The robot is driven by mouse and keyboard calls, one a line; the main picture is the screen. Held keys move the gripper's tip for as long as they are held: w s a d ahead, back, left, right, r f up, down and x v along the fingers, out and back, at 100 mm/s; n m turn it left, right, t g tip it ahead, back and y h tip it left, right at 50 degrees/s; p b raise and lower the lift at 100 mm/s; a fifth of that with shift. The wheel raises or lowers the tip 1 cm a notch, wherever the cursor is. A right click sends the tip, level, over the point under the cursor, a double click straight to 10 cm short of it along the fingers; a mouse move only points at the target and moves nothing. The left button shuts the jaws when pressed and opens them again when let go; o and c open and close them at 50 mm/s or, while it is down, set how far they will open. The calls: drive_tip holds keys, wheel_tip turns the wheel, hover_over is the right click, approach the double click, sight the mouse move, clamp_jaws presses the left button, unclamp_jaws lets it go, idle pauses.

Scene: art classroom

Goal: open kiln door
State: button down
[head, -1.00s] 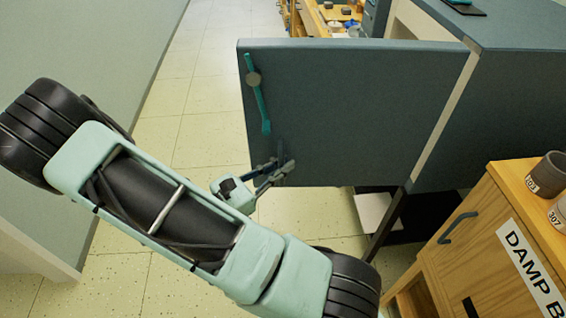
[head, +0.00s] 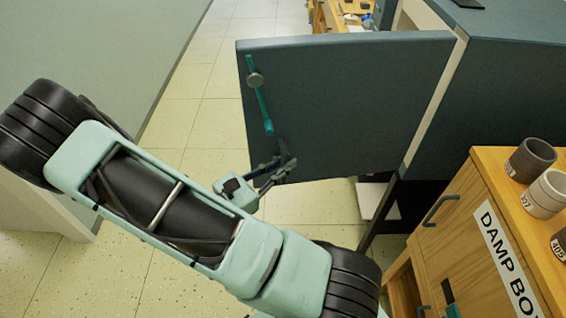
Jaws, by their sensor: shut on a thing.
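The kiln door (head: 350,105) is a dark grey-blue slab standing swung out from the kiln (head: 510,85) in the head view. Its hinge side is at the right, beside a pale edge strip. A teal lever (head: 261,100) with a round grey knob runs down near the door's free left edge. My gripper (head: 283,166) is at the door's lower left, just below the lever's lower end. It is shut on the door's fitting there; the exact gripped part is small, dark and partly hidden by the fingers.
A wooden damp box cabinet (head: 462,222) with cups on top, including a dark cup (head: 530,160) and a pale cup (head: 547,194), stands at the lower right, close to my arm. A pale wall (head: 90,90) is at left. Tiled floor (head: 205,125) between wall and door is clear.

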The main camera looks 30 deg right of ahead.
drive_tip(key=shift+s, duration=0.15)
drive_tip(key=c, duration=2)
unclamp_jaws()
drive_tip(key=v, duration=1.2)
